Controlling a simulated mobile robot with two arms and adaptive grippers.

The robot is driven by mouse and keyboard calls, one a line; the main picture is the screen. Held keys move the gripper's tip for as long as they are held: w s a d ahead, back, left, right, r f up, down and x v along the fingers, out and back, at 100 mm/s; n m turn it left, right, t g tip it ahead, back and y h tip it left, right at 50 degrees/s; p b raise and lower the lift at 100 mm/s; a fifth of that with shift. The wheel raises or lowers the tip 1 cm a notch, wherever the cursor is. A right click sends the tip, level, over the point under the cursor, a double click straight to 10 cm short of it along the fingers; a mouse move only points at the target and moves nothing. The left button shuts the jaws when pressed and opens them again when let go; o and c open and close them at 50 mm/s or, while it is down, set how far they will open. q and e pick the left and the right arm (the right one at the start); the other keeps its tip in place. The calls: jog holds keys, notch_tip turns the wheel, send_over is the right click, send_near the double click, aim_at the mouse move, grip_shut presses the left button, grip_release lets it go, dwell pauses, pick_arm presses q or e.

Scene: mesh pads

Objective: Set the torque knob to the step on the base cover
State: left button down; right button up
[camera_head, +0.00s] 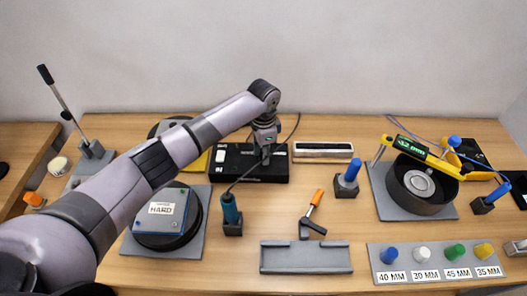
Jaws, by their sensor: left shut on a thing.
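The base cover (181,203) is a light blue-grey plate with a white label reading HARD. It sits on a dark round base on a grey pad at the left. A black control box (230,172) lies at the back middle, and a cable links it to a blue screwdriver (230,208) in a dark stand. My left gripper (266,158) points down onto the box's top and is shut on what looks like the torque knob. The fingers hide the knob, so its setting cannot be read. My right gripper is not in view.
An orange-handled tool (316,199) stands behind a grey tray (305,260). A blue-handled tool (350,173) is in a holder. At the right are a dark bowl (410,205) with a yellow gauge and a pad (440,271) of coloured pegs. A lever press (90,150) stands left.

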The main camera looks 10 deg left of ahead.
pick_arm(q)
jog(key=shift+m, duration=0.4)
jog(key=c, duration=1.3)
grip_release()
notch_tip(320, 180, up, 12)
